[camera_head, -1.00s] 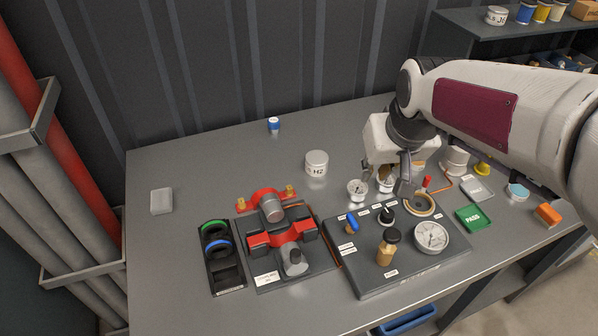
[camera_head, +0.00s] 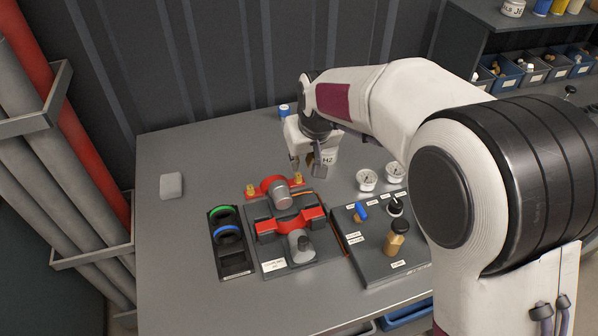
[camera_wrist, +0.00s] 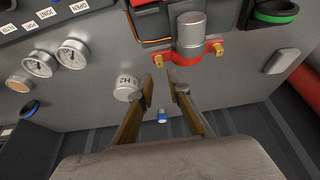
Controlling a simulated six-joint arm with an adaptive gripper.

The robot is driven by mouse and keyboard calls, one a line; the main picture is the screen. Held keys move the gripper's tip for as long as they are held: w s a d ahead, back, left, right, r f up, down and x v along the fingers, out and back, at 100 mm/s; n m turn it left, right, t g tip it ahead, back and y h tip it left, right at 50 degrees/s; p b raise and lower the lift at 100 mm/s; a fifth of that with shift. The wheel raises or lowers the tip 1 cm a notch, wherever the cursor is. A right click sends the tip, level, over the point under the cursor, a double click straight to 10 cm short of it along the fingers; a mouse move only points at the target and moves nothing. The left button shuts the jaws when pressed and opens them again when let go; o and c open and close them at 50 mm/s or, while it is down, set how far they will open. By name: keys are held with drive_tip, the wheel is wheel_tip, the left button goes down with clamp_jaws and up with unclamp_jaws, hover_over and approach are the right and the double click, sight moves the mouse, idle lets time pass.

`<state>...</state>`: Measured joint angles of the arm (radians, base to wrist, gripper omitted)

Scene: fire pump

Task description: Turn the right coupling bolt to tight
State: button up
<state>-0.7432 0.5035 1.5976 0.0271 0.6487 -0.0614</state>
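The pump (camera_head: 283,222) has red coupling parts and a grey cylinder on a dark plate. On the red collar (camera_head: 266,185) at its back are two brass bolts: the right coupling bolt (camera_head: 298,178) and the left bolt (camera_head: 251,190). In the wrist view the picture is turned round, so the right bolt (camera_wrist: 173,58) shows left of the grey cylinder and the other bolt (camera_wrist: 217,50) right. My gripper (camera_head: 307,168) is open and empty, above and behind the right bolt. Its two fingers (camera_wrist: 162,90) stand apart, with the bolt beyond their tips and not touched.
A white can marked H2 (camera_head: 328,162) stands close by, partly hidden behind my gripper. Two gauges (camera_head: 367,179) and the control panel (camera_head: 376,258) lie right. A ring tray (camera_head: 230,243) is left. The table's left side is mostly clear.

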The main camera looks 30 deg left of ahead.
sight(298, 175)
idle(0.3)
drive_tip(key=shift+x, duration=3.85)
clamp_jaws()
